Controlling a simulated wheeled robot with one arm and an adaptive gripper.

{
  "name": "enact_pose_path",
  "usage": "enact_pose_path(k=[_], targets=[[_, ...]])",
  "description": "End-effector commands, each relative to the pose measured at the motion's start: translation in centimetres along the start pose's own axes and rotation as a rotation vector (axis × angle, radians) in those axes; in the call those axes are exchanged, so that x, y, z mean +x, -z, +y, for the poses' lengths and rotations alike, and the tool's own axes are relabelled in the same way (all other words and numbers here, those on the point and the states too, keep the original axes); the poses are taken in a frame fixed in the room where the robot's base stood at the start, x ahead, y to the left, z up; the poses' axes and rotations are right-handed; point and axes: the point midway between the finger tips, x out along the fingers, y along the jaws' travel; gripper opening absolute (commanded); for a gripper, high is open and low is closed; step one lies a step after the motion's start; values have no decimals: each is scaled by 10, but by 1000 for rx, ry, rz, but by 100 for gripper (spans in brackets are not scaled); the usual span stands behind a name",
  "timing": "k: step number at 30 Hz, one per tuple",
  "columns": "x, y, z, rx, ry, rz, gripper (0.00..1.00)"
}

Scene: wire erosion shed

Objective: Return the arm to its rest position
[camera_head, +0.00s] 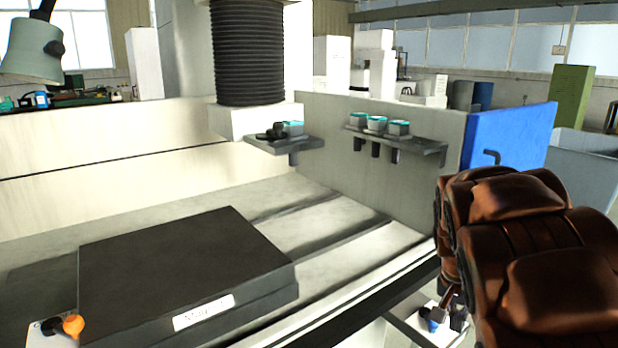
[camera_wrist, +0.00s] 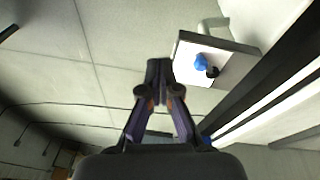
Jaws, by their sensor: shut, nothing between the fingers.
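My arm, in brown padded covers, folds across the right side of the head view (camera_head: 540,245). In the wrist view my gripper (camera_wrist: 158,68) is shut, its fingertips together and nothing between them. It points out over a pale tiled floor (camera_wrist: 110,60), apart from anything it could touch.
A white control box (camera_wrist: 221,60) with blue and black knobs lies beside my fingertips in the picture. A black slab (camera_head: 170,260) rests on the machine table (camera_head: 335,215). Shelves (camera_head: 425,146) hold small cups. A blue panel (camera_head: 508,135) stands behind my arm.

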Motion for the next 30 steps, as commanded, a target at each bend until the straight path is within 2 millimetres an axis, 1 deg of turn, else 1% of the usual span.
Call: enact_pose_path(k=[1, 6, 11, 12, 14, 15, 18, 21, 29, 30], targets=[[-4, -19, 6, -31, 2, -20, 0], [-13, -79, 26, -162, 11, -93, 0], [-16, -138, 45, -302, 25, -165, 0], [-16, -155, 50, -340, 30, -186, 0], [-17, -176, 57, -397, 39, -211, 0], [-16, -191, 62, -435, 42, -231, 0], [-16, -222, 74, -522, 53, -267, 0], [-15, -248, 84, -598, 61, -300, 0], [-11, -301, 108, -769, 81, -360, 0], [-22, -298, 109, -769, 82, -357, 0]])
